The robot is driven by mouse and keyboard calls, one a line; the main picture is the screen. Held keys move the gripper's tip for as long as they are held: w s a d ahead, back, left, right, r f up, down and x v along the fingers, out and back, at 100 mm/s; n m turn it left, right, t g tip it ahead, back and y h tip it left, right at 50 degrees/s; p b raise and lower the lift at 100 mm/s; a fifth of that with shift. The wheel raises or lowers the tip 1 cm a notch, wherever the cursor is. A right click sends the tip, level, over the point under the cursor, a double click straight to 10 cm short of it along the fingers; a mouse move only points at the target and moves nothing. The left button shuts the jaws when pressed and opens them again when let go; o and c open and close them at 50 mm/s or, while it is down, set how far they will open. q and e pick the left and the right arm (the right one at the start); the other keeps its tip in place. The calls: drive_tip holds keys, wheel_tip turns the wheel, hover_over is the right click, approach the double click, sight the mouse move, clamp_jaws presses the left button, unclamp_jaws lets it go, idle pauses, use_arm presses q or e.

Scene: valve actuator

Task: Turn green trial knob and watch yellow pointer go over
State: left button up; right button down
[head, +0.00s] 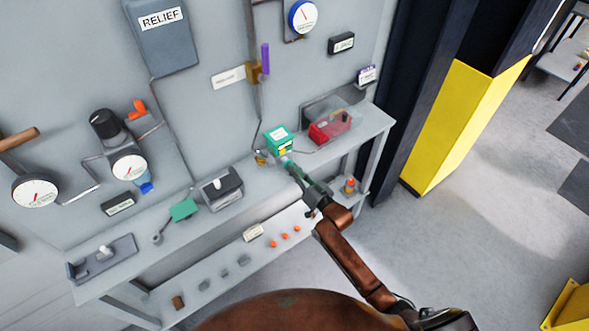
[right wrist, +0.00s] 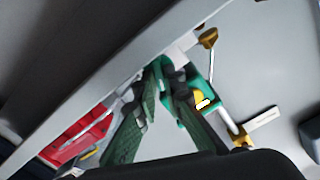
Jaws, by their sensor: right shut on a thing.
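The green box (head: 278,139) with a white label stands at the back of the bench, against the grey panel. The yellow pointer (head: 283,151) shows at its front lower edge; in the right wrist view the yellow part (right wrist: 201,99) is just beside my fingers. My right gripper (head: 287,161) reaches in from the front right. In the right wrist view its fingers (right wrist: 164,76) close together at the green box (right wrist: 190,112). They are shut on the green trial knob, which they largely hide. My left gripper is not in view.
A red box (head: 330,126) stands right of the green box; it also shows in the right wrist view (right wrist: 78,138). A brass valve with a purple handle (head: 265,58) is above. A grey box (head: 221,188) and green tag (head: 184,209) lie left.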

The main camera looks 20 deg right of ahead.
drive_tip(key=shift+n+p, duration=0.45)
drive_tip(key=shift+n, duration=1.75)
drive_tip(key=c, duration=2.3)
unclamp_jaws()
drive_tip(key=v, duration=1.2)
drive_tip(key=shift+f, duration=0.1)
